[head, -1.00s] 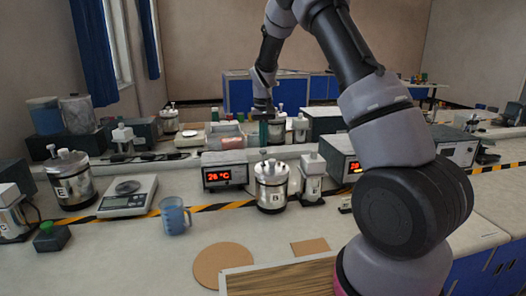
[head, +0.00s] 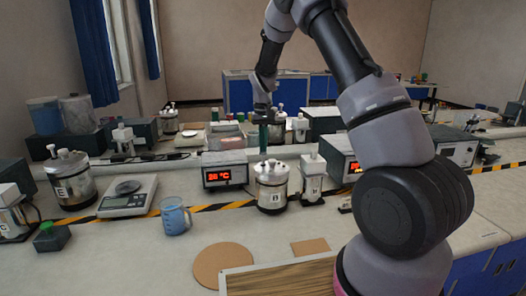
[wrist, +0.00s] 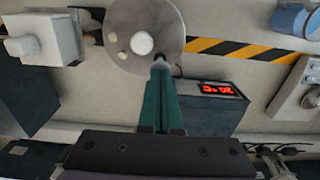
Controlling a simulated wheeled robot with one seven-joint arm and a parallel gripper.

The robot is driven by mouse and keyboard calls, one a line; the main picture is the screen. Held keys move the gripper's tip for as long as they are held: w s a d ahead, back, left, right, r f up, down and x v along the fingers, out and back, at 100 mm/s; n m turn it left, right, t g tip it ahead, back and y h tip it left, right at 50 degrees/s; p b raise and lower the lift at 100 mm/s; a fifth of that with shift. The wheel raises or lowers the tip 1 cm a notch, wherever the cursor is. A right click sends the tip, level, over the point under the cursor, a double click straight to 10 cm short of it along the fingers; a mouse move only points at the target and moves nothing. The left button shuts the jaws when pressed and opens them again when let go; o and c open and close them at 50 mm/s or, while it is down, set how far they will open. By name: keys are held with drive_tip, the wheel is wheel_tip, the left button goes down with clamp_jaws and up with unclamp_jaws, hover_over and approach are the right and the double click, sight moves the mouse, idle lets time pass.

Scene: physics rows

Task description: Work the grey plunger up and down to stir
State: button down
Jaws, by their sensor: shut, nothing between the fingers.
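The metal vessel marked B (head: 272,190) stands upright on the bench in front of the 26 °C box. Its round lid (wrist: 165,20) shows from above in the wrist view, with a pale round knob (wrist: 142,43) and smaller fittings. My gripper (head: 263,153) points down over the lid's left side, its green fingers closed together and empty. In the wrist view the fingertips (wrist: 159,66) lie at the lid's edge, beside the knob. A small grey piece shows right at the tips. I cannot tell whether it is the plunger top or whether the fingers touch it.
A blue jug (head: 175,216), a scale (head: 128,197) and vessel E (head: 70,180) stand to the left. A white-and-grey device (head: 312,178) stands close right of vessel B. The display box (head: 225,172) is behind left. The bench front is mostly clear around a cork disc (head: 222,264).

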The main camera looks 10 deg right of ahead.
drive_tip(key=shift+f, duration=1.7)
drive_tip(key=shift+r, duration=1.7)
drive_tip(key=shift+f, duration=1.75)
drive_tip(key=shift+r, duration=1.75)
drive_tip(key=shift+r, duration=2.5)
